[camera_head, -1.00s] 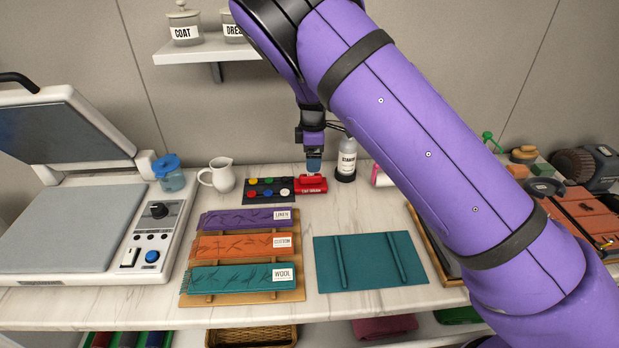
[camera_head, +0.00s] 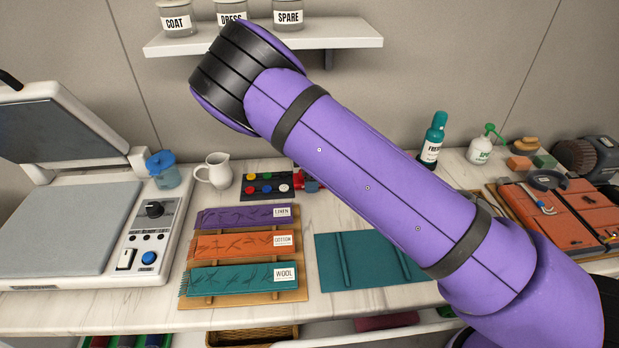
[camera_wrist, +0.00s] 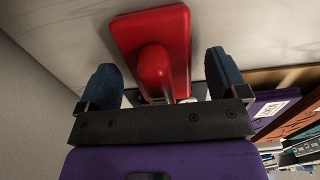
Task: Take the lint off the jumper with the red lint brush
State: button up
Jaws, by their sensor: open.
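The red lint brush (camera_wrist: 160,65) shows in the wrist view, with its raised handle between the two blue fingers of my gripper (camera_wrist: 163,78). The fingers are apart, with visible gaps on both sides of the handle. In the head view only a small red part of the brush (camera_head: 309,183) shows beside my arm, at the back of the counter. I cannot pick out the jumper with certainty; my arm covers part of the counter right of the teal panel.
A wooden rack (camera_head: 297,254) with purple, orange and teal cloths stands left of a flat teal panel (camera_head: 338,268). A button tray (camera_head: 255,194), white jug (camera_head: 214,172) and press (camera_head: 65,235) are left. A teal bottle (camera_head: 431,145) and orange-brown case (camera_head: 560,220) are right.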

jog(key=shift+f, duration=0.45)
jog(key=c, duration=1)
jog(key=shift+c, duration=0.2)
jog(key=shift+r, duration=0.15)
